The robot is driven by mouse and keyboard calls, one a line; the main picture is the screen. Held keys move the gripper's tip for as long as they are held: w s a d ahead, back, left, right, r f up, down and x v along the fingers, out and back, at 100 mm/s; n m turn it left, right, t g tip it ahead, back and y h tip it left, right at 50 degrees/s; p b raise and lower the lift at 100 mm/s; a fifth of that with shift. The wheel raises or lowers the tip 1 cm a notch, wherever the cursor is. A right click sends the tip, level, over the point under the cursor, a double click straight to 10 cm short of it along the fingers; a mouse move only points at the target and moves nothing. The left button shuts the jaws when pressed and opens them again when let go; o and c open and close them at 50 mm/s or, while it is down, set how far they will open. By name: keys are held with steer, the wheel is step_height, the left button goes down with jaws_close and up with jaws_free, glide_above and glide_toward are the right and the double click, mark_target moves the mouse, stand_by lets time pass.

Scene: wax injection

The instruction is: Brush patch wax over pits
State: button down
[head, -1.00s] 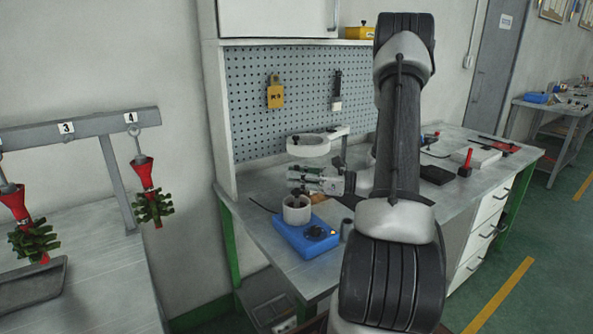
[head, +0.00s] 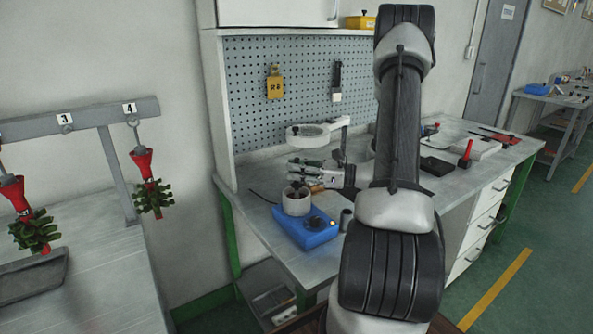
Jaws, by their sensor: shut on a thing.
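My gripper (head: 297,168) is over the blue-based wax pot (head: 294,206) on the bench. It is shut on a small thin tool, likely the brush; the fingers hide most of it. A dark piece shows below the fingers at the pot's mouth; I cannot tell whether it touches the pot. An orange-brown bit shows just right of the pot's rim. On the left, two red-topped trees with green branches, a right one (head: 153,198) and a left one (head: 35,232), hang from numbered hooks. Any pits are too small to see.
A ring lamp or magnifier (head: 322,129) on a stand is close behind my gripper. A small dark cup (head: 346,220) stands right of the blue base. Tools hang on the pegboard (head: 300,75). A grey tray (head: 30,278) lies below the left tree.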

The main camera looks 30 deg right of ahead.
steer(key=shift+f, duration=0.5)
stand_by(1.1)
steer(key=shift+r, duration=3.55)
